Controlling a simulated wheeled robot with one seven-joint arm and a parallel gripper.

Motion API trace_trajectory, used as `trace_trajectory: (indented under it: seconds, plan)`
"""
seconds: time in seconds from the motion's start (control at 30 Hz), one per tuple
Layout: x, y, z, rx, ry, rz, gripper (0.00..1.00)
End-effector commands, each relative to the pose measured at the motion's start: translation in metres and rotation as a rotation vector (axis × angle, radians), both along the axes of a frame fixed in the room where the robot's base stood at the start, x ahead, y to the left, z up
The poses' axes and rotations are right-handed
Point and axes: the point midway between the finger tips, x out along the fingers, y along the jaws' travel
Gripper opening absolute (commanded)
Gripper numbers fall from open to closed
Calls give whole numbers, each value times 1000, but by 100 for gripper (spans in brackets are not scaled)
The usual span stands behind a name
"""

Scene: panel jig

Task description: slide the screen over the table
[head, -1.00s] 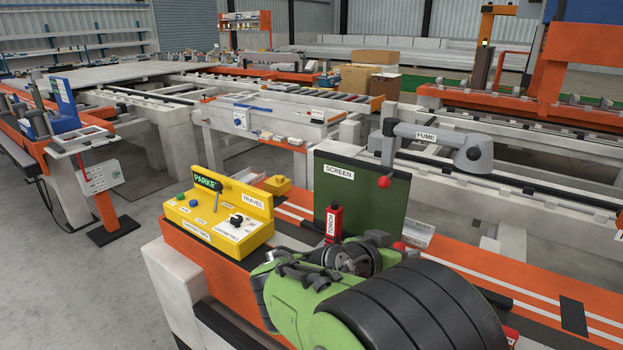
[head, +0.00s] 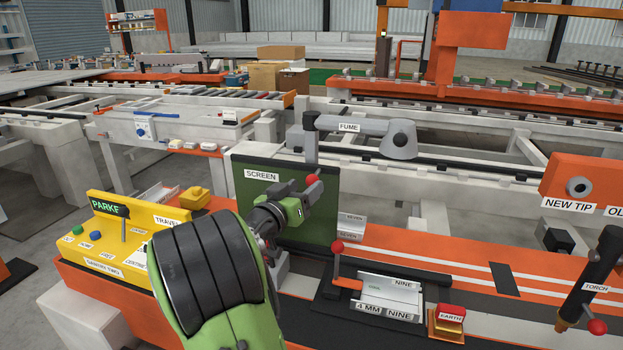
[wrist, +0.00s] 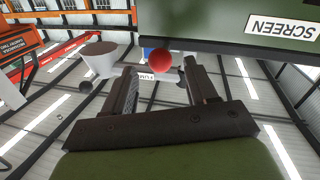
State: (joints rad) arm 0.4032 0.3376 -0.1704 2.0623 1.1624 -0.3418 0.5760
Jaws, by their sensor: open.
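The screen (head: 242,205) is an upright dark green panel at the back edge of the orange table (head: 445,258). A red ball knob (head: 313,181) shows at the screen's right part in the head view. My gripper (head: 312,193) is in front of the screen, close to this knob. In the wrist view the screen (wrist: 205,25) fills the upper right, its label upside down. There the red knob (wrist: 160,61) appears between the tips of my open gripper (wrist: 160,78). I cannot tell whether the fingers touch it. My arm hides part of the screen's lower edge.
A grey fume arm (head: 360,127) reaches out behind the screen. A yellow control box (head: 120,237) stands left. Right of my arm are a red-knobbed lever (head: 337,258), label blocks (head: 388,297), a red-topped earth block (head: 448,318) and a torch (head: 590,287).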

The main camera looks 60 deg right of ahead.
Motion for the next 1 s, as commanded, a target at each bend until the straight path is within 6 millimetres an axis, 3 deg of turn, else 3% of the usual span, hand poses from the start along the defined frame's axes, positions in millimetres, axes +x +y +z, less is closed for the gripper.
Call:
trace_trajectory:
  seconds: [0.1,0.2,0.57,0.9,1.0]
  plan:
    - [-3,-27,1,0,-1,-5,57]
    - [-2,-41,1,0,0,-3,57]
    - [-2,-49,0,1,0,1,56]
    - [-2,-49,0,1,0,1,4]
    - [-2,-49,0,1,0,1,0]
